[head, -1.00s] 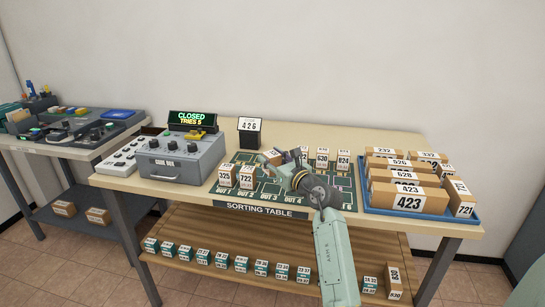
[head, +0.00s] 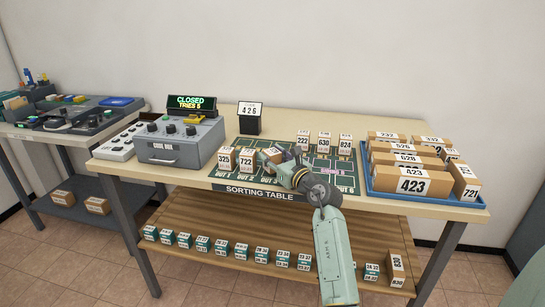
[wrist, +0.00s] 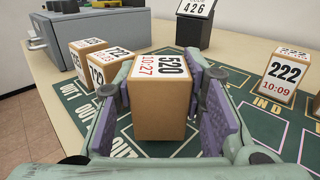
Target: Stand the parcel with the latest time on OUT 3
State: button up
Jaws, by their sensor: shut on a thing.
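My gripper (head: 284,163) is shut on a tan parcel (wrist: 160,108) marked 520 and 10:27. The purple finger pads press on its two sides, and it is upright. In the head view the parcel (head: 271,154) is over the OUT 3 area of the green mat, right of parcel 722 (head: 246,161). I cannot tell whether its base touches the mat. Parcel 325 (head: 224,158) stands on OUT 1 and 722 on OUT 2. The OUT 3 label is partly hidden in the wrist view. Parcel 222 (wrist: 285,75), marked 10:09, stands at the back.
Parcels 630 (head: 324,143) and 824 (head: 345,146) stand at the mat's back right. A blue tray (head: 420,199) of parcels is at the right. A grey machine (head: 180,147) and a 426 sign (head: 250,119) stand behind and left. Several small boxes line the lower shelf.

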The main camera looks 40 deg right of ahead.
jog(key=shift+f+b, duration=0.35)
jog(key=shift+f, duration=0.2)
jog(key=o, duration=1.3)
jog(key=shift+s, duration=0.15)
jog(key=s+a, duration=0.1)
jog(key=s, duration=1)
jog(key=shift+s, duration=0.35)
